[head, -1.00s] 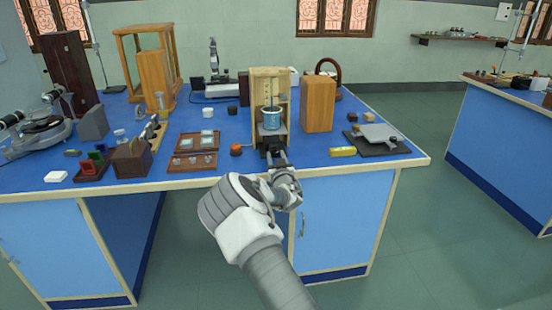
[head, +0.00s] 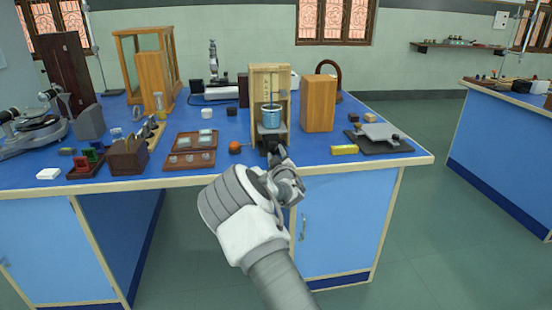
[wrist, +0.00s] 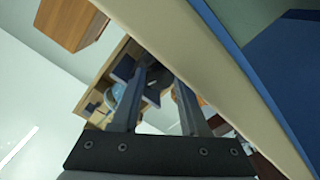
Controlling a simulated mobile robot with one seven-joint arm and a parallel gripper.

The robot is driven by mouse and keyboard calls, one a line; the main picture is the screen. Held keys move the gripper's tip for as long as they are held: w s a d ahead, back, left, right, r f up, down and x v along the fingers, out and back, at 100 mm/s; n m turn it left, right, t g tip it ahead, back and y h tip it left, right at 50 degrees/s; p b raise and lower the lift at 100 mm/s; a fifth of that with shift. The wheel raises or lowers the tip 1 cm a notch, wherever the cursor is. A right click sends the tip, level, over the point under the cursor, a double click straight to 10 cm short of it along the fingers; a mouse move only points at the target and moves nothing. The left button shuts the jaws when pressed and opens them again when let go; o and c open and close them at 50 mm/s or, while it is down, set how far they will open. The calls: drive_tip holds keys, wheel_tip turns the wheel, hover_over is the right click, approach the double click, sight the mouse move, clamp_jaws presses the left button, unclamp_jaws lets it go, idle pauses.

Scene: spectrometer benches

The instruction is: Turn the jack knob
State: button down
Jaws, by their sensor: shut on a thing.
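The jack (head: 271,132) is a small dark stand inside an open-fronted wooden case (head: 283,84), near the bench's front edge. A blue beaker (head: 272,115) stands on its top. My gripper (head: 281,156) reaches over the front edge to the low front of the jack. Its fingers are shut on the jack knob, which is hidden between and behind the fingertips. In the wrist view my gripper (wrist: 162,78) points at the dark jack (wrist: 153,92), with part of the blue beaker (wrist: 118,91) beside the left finger.
A wooden block (head: 318,103) stands close right of the case. A yellow level (head: 344,150) and a dark plate (head: 390,146) lie further right. A small orange thing (head: 234,147) and slide trays (head: 187,160) are to the left. The bench's pale edge (wrist: 235,70) runs close by the fingers.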

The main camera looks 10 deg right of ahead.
idle(0.3)
drive_tip(key=shift+c, duration=2.1)
unclamp_jaws()
